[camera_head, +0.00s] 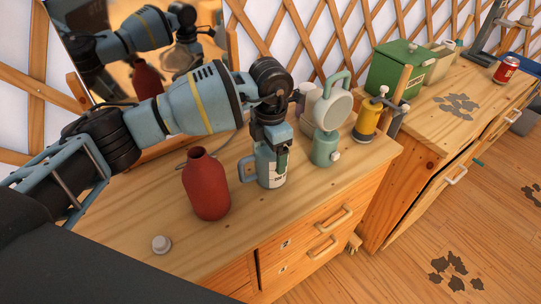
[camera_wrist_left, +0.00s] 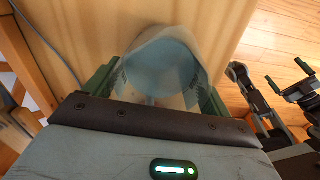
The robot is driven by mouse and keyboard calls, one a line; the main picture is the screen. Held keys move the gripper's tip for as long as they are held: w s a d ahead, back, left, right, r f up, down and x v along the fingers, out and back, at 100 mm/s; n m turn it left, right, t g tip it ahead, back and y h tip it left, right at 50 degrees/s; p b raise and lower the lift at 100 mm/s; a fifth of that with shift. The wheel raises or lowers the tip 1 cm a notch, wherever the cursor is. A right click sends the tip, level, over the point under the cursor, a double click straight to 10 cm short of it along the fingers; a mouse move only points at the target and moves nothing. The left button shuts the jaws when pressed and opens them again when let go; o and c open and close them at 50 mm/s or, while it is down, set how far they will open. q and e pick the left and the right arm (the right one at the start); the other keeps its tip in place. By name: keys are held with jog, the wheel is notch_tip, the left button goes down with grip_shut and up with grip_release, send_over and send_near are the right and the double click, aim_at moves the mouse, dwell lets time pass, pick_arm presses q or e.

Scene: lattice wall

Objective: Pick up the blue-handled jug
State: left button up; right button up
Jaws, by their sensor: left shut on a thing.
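The blue-handled jug (camera_head: 265,170) stands upright on the wooden cabinet top, pale with a blue handle on its left side. My left gripper (camera_head: 271,148) comes down over it from above and is shut on its body. In the left wrist view the jug (camera_wrist_left: 165,62) shows its wide open mouth and bluish inside, between the green fingers of my left gripper (camera_wrist_left: 158,88). I cannot see a gap under the jug.
A red bottle (camera_head: 206,186) stands close left of the jug, and a small white knob-like piece (camera_head: 161,244) lies nearer. A mirror (camera_head: 100,73) is behind.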

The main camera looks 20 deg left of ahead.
pick_arm(q)
jog(key=shift+r, duration=0.1)
jog(key=shift+r, duration=0.55)
notch_tip(320, 180, up, 2)
jog(key=shift+r, duration=0.1)
jog(key=s+d+r, duration=0.1)
jog(key=s+d, duration=0.8)
jog(key=s, duration=0.4)
jog(key=shift+d+r, duration=0.15)
jog(key=shift+r, duration=0.1)
